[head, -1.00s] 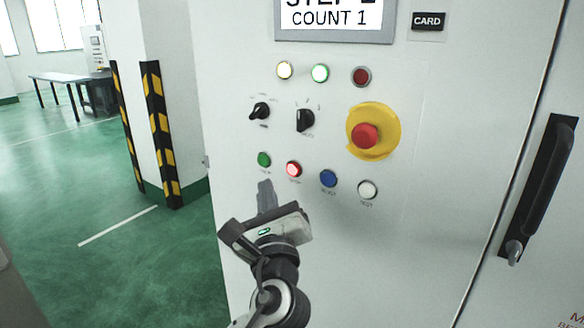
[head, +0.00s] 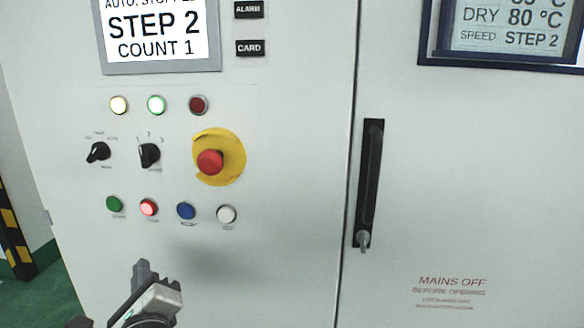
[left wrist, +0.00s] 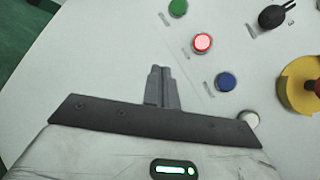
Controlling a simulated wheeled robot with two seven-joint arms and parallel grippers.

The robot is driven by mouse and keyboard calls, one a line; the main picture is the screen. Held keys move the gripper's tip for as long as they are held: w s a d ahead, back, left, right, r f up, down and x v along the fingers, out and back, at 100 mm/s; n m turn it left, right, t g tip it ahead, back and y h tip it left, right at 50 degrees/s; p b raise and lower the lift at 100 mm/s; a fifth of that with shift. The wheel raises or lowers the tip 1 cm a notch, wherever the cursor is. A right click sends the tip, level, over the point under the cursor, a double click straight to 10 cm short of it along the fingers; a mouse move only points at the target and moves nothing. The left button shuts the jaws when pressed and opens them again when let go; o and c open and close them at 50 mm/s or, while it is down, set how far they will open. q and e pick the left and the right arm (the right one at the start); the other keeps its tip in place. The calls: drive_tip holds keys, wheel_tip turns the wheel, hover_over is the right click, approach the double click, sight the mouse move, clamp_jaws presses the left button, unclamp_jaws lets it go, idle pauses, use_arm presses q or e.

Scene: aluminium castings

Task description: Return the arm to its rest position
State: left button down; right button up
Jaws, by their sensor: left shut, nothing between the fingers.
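My left gripper (head: 141,268) is at the bottom left of the head view, below the row of push buttons and apart from them. Its fingers are together with nothing between them. In the left wrist view the shut fingers (left wrist: 160,88) point up toward the panel, beside the lit red button (left wrist: 202,43) and the blue button (left wrist: 225,82). The control cabinet (head: 290,180) fills most of the head view. My right gripper is not in view.
The cabinet carries a red emergency stop (head: 210,162) on a yellow plate, two black selector knobs and several lamps. A black door handle (head: 371,180) stands out at the middle. A display (head: 155,35) reads STEP 2, COUNT 1. A striped post (head: 14,235) is at far left.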

use_arm(q)
drive_tip(key=s+d+f+n+g+h, duration=0.2)
drive_tip(key=s+d+f+n+h, duration=0.15)
drive_tip(key=f, duration=0.55)
drive_tip(key=s+d+f+n+g+h, duration=0.1)
drive_tip(key=s+d+f+n+h, duration=0.3)
drive_tip(key=f, duration=0.5)
drive_tip(key=s+d+f+n+g+h, duration=0.3)
drive_tip(key=s+d+f+n+h, duration=0.1)
drive_tip(key=s+f+n, duration=0.5)
drive_tip(key=shift+s+d+f+n+h, duration=0.25)
drive_tip(key=shift+s+d+n+h, duration=0.15)
drive_tip(key=shift+n, duration=0.75)
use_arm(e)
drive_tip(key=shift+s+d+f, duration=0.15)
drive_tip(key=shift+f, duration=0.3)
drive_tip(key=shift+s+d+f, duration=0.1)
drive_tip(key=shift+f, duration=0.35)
